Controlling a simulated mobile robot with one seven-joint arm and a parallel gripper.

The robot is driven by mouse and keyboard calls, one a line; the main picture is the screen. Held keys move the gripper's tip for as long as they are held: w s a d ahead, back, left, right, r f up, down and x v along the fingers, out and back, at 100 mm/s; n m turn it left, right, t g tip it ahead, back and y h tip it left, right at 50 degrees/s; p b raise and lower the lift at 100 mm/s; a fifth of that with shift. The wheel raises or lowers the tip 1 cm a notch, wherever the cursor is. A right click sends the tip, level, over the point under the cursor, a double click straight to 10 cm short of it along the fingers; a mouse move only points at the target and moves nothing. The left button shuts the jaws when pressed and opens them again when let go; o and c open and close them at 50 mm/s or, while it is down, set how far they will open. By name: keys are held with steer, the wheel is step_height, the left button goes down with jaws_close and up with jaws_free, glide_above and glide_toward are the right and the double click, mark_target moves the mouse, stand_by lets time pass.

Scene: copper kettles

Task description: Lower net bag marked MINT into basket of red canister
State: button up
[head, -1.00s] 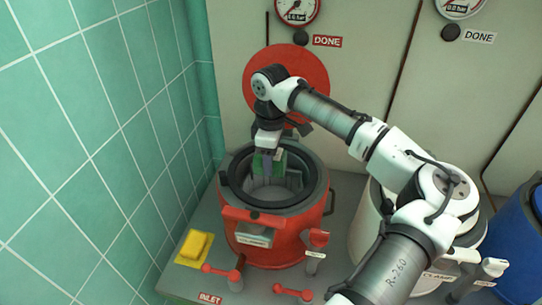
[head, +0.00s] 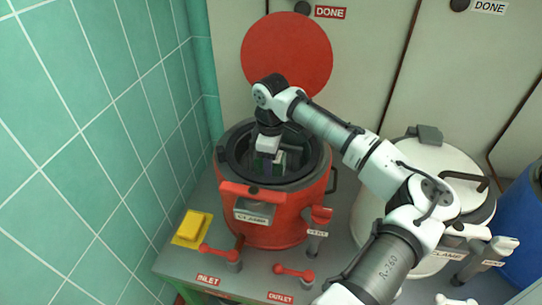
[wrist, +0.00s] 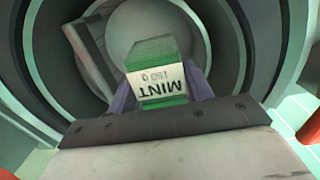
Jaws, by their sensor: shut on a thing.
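The red canister (head: 268,226) stands open beside the tiled wall, its CLAMP part at the front. My gripper (head: 268,163) reaches down through its mouth from above. It is shut on the net bag, whose green side shows in the wrist view (wrist: 160,52) with a white label reading MINT, upside down there. The purple fingers flank the bag on both sides. A round pale grey surface (wrist: 140,32) lies beyond the bag, inside dark rings. I cannot tell whether the bag touches the basket's floor or wall. The basket is mostly hidden behind my gripper in the head view.
A white canister (head: 425,165) with a closed lid stands to the right, and a blue one (head: 525,235) beyond it. Red VENT (head: 320,215), INLET (head: 220,253) and OUTLET (head: 295,271) handles are in front. A yellow block (head: 192,227) lies at left. A red disc (head: 287,55) rises behind.

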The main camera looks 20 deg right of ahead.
steer(key=o, duration=1.1)
steer(key=shift+r, duration=0.15)
step_height(320, 180, up, 14)
steer(key=shift+f+b, duration=0.15)
steer(key=shift+b, duration=0.5)
